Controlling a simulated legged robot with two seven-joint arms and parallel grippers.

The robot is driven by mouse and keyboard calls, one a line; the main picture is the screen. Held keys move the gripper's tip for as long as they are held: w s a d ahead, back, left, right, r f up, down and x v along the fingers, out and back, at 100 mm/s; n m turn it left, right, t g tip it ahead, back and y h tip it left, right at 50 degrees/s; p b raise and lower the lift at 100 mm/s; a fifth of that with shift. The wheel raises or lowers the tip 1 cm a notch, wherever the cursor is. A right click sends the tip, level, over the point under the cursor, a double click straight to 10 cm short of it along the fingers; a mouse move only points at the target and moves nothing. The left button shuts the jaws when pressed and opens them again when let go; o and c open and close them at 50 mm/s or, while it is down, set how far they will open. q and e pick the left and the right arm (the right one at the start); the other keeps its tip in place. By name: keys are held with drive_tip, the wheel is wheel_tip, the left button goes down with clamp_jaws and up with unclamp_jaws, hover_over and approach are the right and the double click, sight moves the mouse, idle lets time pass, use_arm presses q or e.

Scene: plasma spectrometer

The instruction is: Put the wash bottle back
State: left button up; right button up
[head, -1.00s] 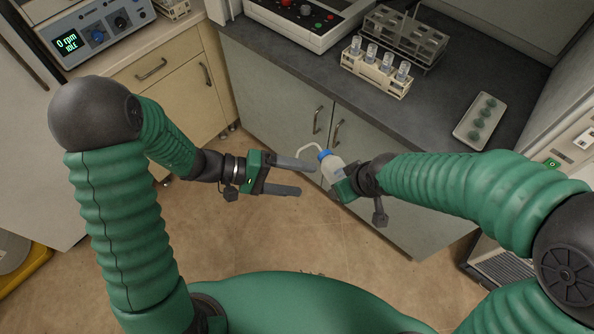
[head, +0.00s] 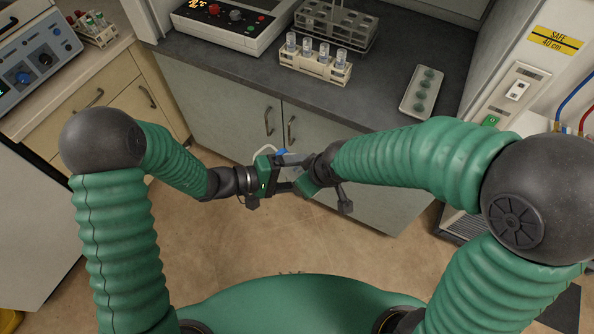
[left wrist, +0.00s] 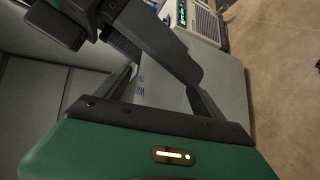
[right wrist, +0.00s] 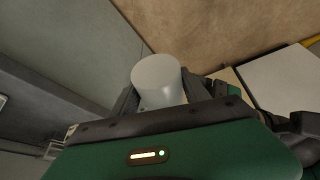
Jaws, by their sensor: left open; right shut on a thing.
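The wash bottle has a blue cap (head: 282,152), a thin white bent spout (head: 268,121) and a pale body. My right gripper (head: 306,176) is shut on it and holds it in the air in front of the cabinet doors. In the right wrist view the bottle's whitish round end (right wrist: 157,72) shows between the fingers. My left gripper (head: 289,173) is open, close beside the bottle, with its fingers reaching towards it. The two grippers overlap in the head view, and much of the bottle body is hidden. Whether the left fingers touch it, I cannot tell.
The dark bench top (head: 385,85) carries a rack of tubes (head: 318,62), an empty-looking rack (head: 336,22), a white tray with green items (head: 422,92) and an instrument (head: 232,22). Cabinet doors (head: 225,105) stand just behind the grippers. Bare bench lies between tube rack and tray.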

use_arm(q)
drive_tip(key=shift+c, duration=0.5)
drive_tip(key=c, duration=0.8)
drive_tip(key=shift+s, duration=0.15)
use_arm(e)
drive_tip(key=o, duration=0.9)
drive_tip(key=shift+w+r, duration=0.1)
drive_tip(key=shift+w, duration=0.05)
